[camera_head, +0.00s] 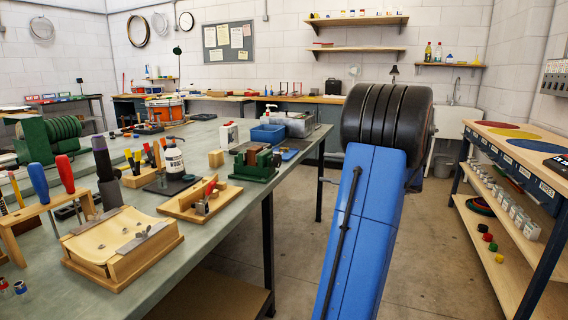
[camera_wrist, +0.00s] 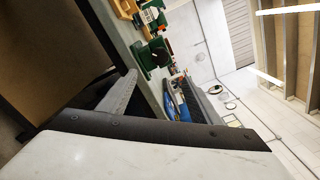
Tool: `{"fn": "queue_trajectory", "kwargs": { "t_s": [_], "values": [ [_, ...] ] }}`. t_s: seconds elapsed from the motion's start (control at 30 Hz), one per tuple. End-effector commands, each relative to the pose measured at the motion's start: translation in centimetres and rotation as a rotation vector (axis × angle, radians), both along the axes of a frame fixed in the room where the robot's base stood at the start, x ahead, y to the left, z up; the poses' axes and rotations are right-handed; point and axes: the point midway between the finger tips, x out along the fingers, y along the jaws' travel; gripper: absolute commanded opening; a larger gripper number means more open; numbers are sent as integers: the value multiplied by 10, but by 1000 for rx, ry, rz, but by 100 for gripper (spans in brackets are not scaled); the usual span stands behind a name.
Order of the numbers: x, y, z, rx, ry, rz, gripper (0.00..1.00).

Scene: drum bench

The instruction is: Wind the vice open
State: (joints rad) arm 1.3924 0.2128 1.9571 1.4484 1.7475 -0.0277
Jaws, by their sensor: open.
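The green vice (camera_head: 255,166) sits near the right edge of the grey-green bench top in the head view, with brownish blocks at its jaws. Its handle is too small to make out. A green item that looks like the vice also shows in the wrist view (camera_wrist: 151,54), at the top middle, beyond my gripper. My gripper (camera_wrist: 120,92) shows in the wrist view as a grey finger on a dark bar; it is open, with nothing seen in it. It is apart from the vice. The head view does not show my gripper; my own arm fills the right middle there.
Beside the vice are a blue bin (camera_head: 268,134), a wooden jig (camera_head: 202,199) and a black-and-white bottle (camera_head: 174,157). A tool rack (camera_head: 42,207) and a curved wooden form (camera_head: 124,243) stand nearer. A shelf unit (camera_head: 520,175) is on the right. The floor between is clear.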

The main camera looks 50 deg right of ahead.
Motion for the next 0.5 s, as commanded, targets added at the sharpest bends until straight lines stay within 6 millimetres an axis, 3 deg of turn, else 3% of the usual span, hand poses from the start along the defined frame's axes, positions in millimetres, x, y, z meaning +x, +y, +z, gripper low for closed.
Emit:
{"fn": "queue_trajectory", "kwargs": {
  "t_s": [0.3, 0.5],
  "values": [
    [0, 0, 0, 527, 218, 0, 58],
    [0, 0, 0, 731, 303, 0, 58]
  ]
}}
